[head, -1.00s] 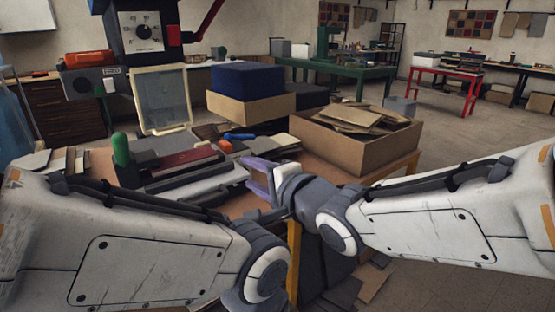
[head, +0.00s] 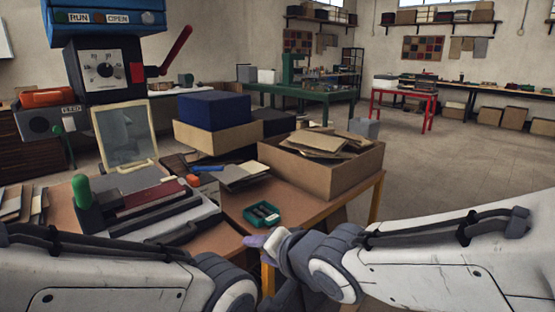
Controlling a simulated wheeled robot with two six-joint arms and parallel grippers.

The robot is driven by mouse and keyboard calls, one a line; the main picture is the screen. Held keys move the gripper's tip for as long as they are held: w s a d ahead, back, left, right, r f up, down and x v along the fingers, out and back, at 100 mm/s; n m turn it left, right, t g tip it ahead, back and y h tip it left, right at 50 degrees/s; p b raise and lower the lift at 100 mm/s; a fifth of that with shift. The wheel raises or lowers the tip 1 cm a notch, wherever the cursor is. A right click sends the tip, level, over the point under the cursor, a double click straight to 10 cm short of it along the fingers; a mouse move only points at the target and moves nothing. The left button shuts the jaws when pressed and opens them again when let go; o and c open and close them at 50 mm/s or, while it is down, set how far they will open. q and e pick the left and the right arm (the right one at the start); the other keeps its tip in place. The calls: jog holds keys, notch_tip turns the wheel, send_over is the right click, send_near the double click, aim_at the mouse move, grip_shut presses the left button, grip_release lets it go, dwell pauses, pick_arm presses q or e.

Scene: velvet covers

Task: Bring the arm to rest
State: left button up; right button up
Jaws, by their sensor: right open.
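My right arm comes in from the right, and its gripper (head: 258,241) with pale purple fingers is at the front edge of the wooden table (head: 240,206). The gripper is open, and I see nothing between its fingers. It is just in front of a small green tray (head: 262,215) with dark items in it; I cannot tell if they touch. My left arm comes in from the left along the bottom, with its wrist joint near the bottom middle. The left gripper itself is out of the picture.
On the table are a press-like tool with a green knob (head: 82,190), a framed panel (head: 124,138), a blue block (head: 213,122) on a cardboard box and an open box of cardboard scraps (head: 320,160). A machine with a red lever (head: 176,50) stands at the back left. Floor right of the table is clear.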

jog(key=s+d+f+n+g+h, duration=0.35)
jog(key=s+f+n, duration=0.2)
jog(key=s, duration=0.35)
jog(key=s+d+f+n+g+h, duration=0.2)
jog(key=s+d+f+n+g, duration=0.4)
jog(key=s, duration=0.4)
notch_tip(320, 180, up, 21)
jog(key=p, duration=2)
jog(key=shift+a+n, duration=0.2)
jog(key=shift+n, duration=0.25)
jog(key=shift+f+t, duration=0.1)
jog(key=shift+t, duration=0.15)
